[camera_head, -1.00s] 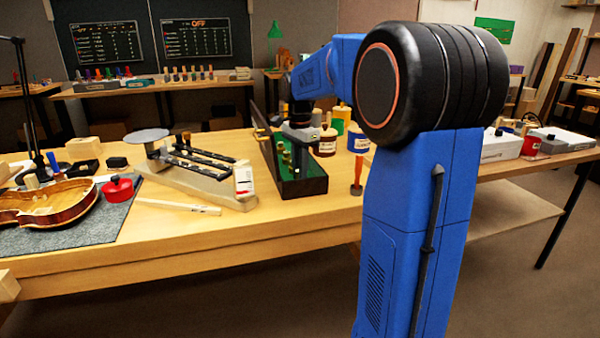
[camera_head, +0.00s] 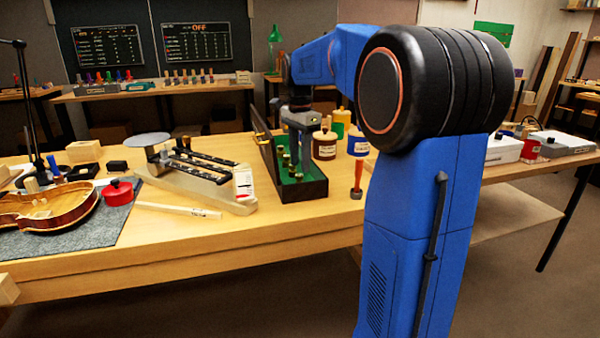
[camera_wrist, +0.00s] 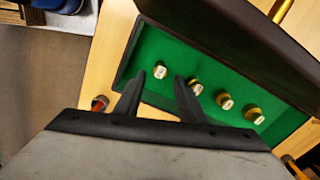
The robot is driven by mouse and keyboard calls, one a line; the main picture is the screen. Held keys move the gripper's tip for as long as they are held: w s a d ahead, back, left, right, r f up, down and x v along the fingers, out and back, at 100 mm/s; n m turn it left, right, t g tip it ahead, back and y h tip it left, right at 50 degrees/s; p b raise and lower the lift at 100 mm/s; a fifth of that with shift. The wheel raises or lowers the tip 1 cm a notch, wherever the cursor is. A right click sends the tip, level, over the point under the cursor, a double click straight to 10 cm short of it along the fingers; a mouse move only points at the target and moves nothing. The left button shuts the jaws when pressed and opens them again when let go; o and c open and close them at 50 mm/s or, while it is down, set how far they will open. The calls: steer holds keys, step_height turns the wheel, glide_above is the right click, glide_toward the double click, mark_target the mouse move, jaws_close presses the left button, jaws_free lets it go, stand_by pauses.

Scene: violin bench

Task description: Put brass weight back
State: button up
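The weight box (camera_head: 316,187) is dark with a green lining (camera_wrist: 150,45) and stands open on the bench. Several small brass weights stand in a row inside it. The end brass weight (camera_wrist: 161,72) shows in the gap between my fingertips; the others, such as one weight (camera_wrist: 254,115), are to the right. My gripper (camera_wrist: 159,77) is open above the box, with clear space between each finger and that weight. The head view shows my gripper (camera_head: 301,165) over the box from the side, its tips partly hard to make out.
The raised dark lid (camera_wrist: 240,35) stands close beside my gripper. A balance scale (camera_head: 205,185) with a round pan is left of the box. Jars (camera_head: 324,145) and a red-handled tool (camera_head: 357,178) stand to the right. The front bench strip is mostly clear.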

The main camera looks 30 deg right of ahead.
mark_target(300, 174)
step_height(300, 174, up, 6)
steer(key=r, duration=0.1)
steer(key=s+a+f+n+t, duration=0.1)
steer(key=s+a+f+n, duration=0.2)
steer(key=s+a+n, duration=0.4)
steer(key=s+a+f+n+t, duration=0.2)
steer(key=s+a+f+n, duration=0.2)
steer(key=s+f, duration=0.4)
steer(key=s+a+f+n+t, duration=0.1)
steer(key=s+a+f+n, duration=0.4)
steer(key=s+f, duration=0.4)
steer(key=s+n, duration=0.1)
steer(key=s, duration=0.5)
steer(key=shift+f+n+t, duration=0.3)
steer(key=shift+t, duration=0.1)
steer(key=shift+s, duration=0.15)
